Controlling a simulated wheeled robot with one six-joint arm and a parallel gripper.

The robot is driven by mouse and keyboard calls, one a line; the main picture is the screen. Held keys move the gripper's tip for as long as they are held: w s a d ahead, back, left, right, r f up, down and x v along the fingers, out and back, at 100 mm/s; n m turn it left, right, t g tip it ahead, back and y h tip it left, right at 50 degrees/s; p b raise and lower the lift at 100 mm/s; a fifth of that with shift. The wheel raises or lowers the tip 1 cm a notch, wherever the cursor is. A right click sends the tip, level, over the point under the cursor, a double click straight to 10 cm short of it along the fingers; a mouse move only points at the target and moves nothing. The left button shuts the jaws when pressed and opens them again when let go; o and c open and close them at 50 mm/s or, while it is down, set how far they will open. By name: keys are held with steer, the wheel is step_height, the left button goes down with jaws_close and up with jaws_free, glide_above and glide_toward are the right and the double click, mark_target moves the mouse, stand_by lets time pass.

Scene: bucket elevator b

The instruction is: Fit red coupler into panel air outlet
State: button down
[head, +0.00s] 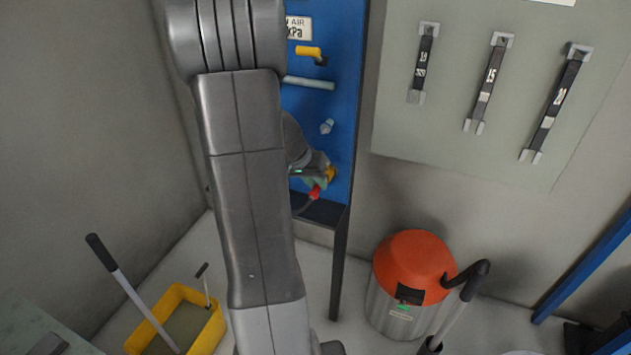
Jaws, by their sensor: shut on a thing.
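The red coupler (316,192) shows small at the lower part of the blue panel (335,100), with a dark hose (305,207) trailing from it down to the left. My gripper (316,181) is at the coupler, shut on it, close in front of the panel. The arm hides part of the gripper and the panel's left side. A yellow part (331,173) sits right beside the gripper at the panel. A small pale fitting (327,127) sticks out of the panel higher up. I cannot tell which fitting is the outlet, or whether the coupler touches one.
A yellow-handled valve (308,51) and a pale bar (308,83) project from the panel above. An orange-topped vacuum (413,270) stands on the floor at right. A yellow mop bucket (205,325) stands at lower left.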

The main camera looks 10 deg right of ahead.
steer(key=shift+s+a+b, duration=0.5)
steer(key=shift+s+b, duration=0.05)
stand_by(0.4)
steer(key=shift+s+a+b, duration=0.5)
steer(key=shift+s, duration=0.3)
steer(key=shift+s+a+b, duration=0.5)
steer(key=shift+s, duration=0.25)
steer(key=s+a+b, duration=0.1)
steer(key=s+a, duration=0.1)
steer(key=s, duration=0.1)
steer(key=shift+s+a+b, duration=0.15)
steer(key=shift+s+b, duration=0.05)
steer(key=shift+b, duration=0.2)
step_height(320, 180, up, 15)
steer(key=p, duration=1)
steer(key=shift+w, duration=0.15)
